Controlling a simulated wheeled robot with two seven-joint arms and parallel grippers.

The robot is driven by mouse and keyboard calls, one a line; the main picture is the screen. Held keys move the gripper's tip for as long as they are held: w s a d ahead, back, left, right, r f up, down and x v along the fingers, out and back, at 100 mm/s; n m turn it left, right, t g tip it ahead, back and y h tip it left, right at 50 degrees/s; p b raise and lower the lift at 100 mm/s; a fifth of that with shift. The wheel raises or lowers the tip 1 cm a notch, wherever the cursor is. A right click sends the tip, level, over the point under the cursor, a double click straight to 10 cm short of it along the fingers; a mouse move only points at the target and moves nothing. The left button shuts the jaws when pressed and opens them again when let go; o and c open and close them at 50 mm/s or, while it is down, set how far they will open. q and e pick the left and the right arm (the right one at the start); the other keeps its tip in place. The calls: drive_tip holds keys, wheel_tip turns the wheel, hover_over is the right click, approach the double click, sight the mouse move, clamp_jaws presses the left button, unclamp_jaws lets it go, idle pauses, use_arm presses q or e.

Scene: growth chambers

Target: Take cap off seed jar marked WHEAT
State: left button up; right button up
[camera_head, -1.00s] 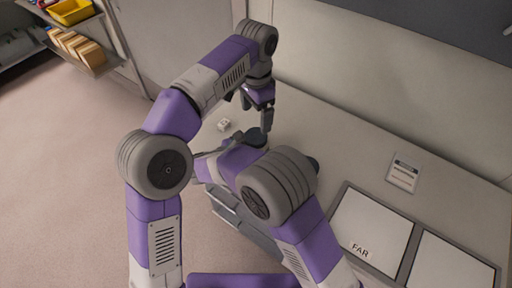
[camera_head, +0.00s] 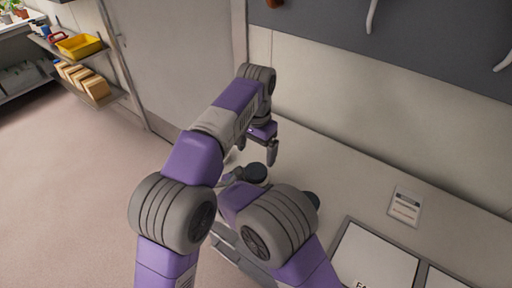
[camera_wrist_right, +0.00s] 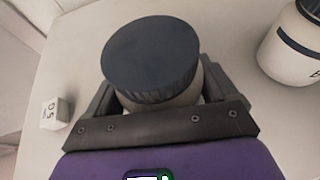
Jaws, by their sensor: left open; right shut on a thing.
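A pale jar with a dark blue-grey ribbed cap (camera_wrist_right: 152,55) stands between the fingers of my right gripper (camera_wrist_right: 158,95), which is shut on the jar's body below the cap. Its label is hidden, so I cannot read WHEAT. The same cap (camera_head: 255,172) shows in the head view, where my right arm hides most of the jar. My left gripper (camera_head: 258,149) is open and empty, fingers pointing down, just above and behind the cap in the picture. I cannot tell whether a finger touches the cap.
A second jar (camera_wrist_right: 292,45) with a dark band stands at the right in the wrist view. A small white marked block (camera_wrist_right: 56,112) lies at the left. A white card (camera_head: 405,206) and a framed panel (camera_head: 375,258) lie on the bench to the right. A wall rises behind.

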sight(255, 170)
use_arm(q)
wheel_tip(255, 170, down, 8)
drive_tip(key=shift+r, duration=0.25)
drive_tip(key=shift+c, duration=0.4)
drive_tip(key=c, duration=1)
drive_tip(key=n, duration=0.6)
drive_tip(key=shift+n, duration=0.3)
drive_tip(key=o, duration=1.1)
drive_tip(key=shift+o, duration=0.2)
drive_tip(key=shift+a, duration=0.1)
drive_tip(key=shift+r, duration=0.1)
